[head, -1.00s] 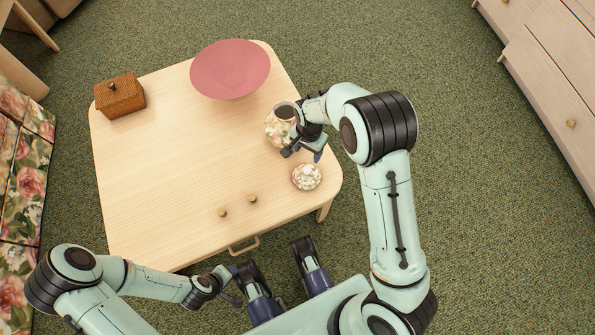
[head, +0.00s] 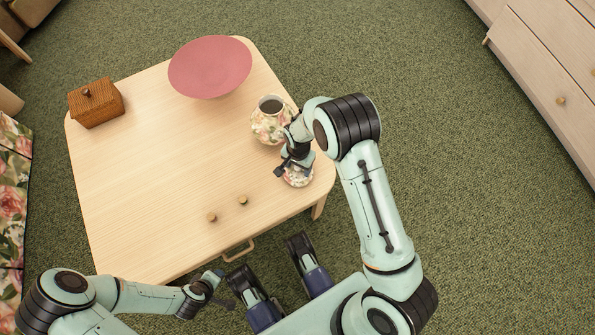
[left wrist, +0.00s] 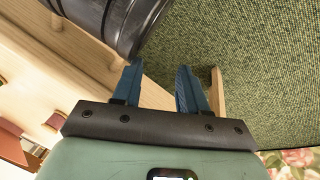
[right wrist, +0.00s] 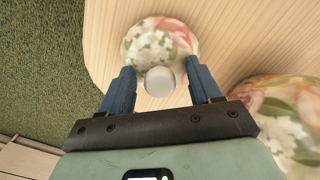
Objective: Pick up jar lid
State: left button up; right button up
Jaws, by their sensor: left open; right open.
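The jar lid (head: 298,177) is round and floral with a pale knob, and lies on the table near its right front corner. In the right wrist view the jar lid (right wrist: 160,42) shows its knob (right wrist: 160,81) between the finger tips. My right gripper (head: 294,168) is open just above the lid and partly hides it; it also shows in the right wrist view (right wrist: 158,88). I cannot tell if the fingers touch the lid. The floral jar (head: 268,126) stands open behind the lid. My left gripper (left wrist: 160,88) is open and empty, low by the table's front edge.
The wooden table (head: 160,170) bears a pink bowl (head: 210,68) at the back, a brown wooden box (head: 97,103) at the back left and two small knobs (head: 243,200) near the front. The table's left middle is clear. A dresser (head: 545,80) stands at the right.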

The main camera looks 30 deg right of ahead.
jog(key=shift+r, duration=0.1)
grip_shut()
